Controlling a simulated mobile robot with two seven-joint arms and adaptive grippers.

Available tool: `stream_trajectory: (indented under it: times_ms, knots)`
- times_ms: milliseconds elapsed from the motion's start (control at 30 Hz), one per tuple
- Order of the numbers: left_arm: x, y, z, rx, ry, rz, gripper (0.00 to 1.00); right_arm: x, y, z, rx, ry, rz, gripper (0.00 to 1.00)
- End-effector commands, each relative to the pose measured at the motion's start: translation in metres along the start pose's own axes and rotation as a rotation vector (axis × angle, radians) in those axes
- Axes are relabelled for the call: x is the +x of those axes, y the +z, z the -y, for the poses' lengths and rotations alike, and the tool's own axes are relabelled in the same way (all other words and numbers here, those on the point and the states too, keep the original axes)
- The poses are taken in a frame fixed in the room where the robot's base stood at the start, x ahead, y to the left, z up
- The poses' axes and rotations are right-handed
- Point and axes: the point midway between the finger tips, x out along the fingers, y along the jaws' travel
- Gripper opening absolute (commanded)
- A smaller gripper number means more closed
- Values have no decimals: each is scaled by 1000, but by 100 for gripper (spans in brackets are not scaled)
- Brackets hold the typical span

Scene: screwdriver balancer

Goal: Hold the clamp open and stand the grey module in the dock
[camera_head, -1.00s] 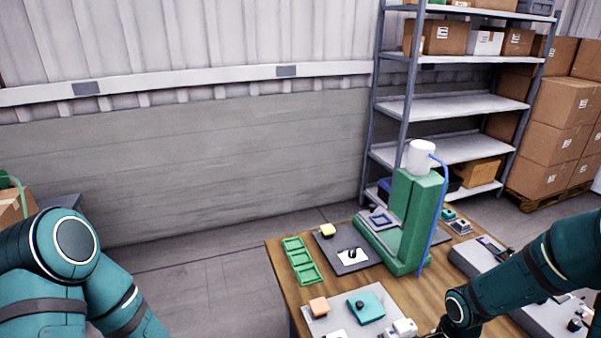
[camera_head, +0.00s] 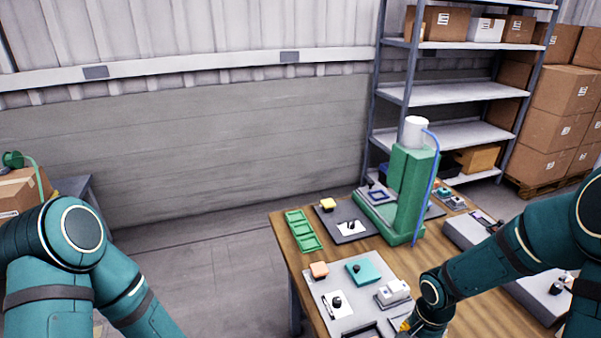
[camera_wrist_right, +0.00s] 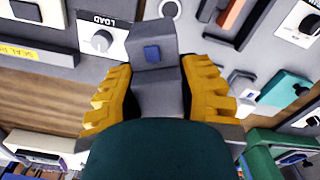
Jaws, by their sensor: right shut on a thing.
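My right gripper (camera_wrist_right: 160,72), with yellow fingers, is shut on a grey module (camera_wrist_right: 155,55) with a blue square on its face, in the right wrist view. In the head view only a bit of the right gripper's yellow fingers (camera_head: 403,325) shows at the bottom edge; the module cannot be made out there. A dark slot with an orange strip (camera_wrist_right: 236,18) lies beyond the fingers in the right wrist view. A small white stepped block (camera_head: 393,292) stands on the grey panel. I cannot tell which of these is the dock or the clamp. My left gripper is out of view.
The grey panel (camera_head: 322,283) on the wooden table also carries a teal box (camera_head: 372,266), an orange block (camera_head: 319,270) and a black knob (camera_head: 337,302). A tall green stand (camera_head: 408,195) with a blue hose rises behind. A green tray (camera_head: 303,232) lies at the table's left edge.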

Motion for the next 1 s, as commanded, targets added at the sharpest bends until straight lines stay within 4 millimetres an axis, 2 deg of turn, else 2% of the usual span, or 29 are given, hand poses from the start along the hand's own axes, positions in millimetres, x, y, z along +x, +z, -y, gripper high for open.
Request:
stream_trajectory:
  times_ms: [200, 300, 433, 600, 1000]
  knots:
    - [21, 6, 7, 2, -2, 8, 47, 16, 28, 50, -448, 0, 0, 0]
    - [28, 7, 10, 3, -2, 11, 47, 20, 41, 69, -634, 0, -1, 0]
    - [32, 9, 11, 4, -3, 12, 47, 23, 53, 84, -795, 2, -3, 0]
    - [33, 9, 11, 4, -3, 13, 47, 23, 58, 91, -871, 3, -3, 0]
    - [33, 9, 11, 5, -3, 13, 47, 22, 59, 90, -871, 3, -3, 0]
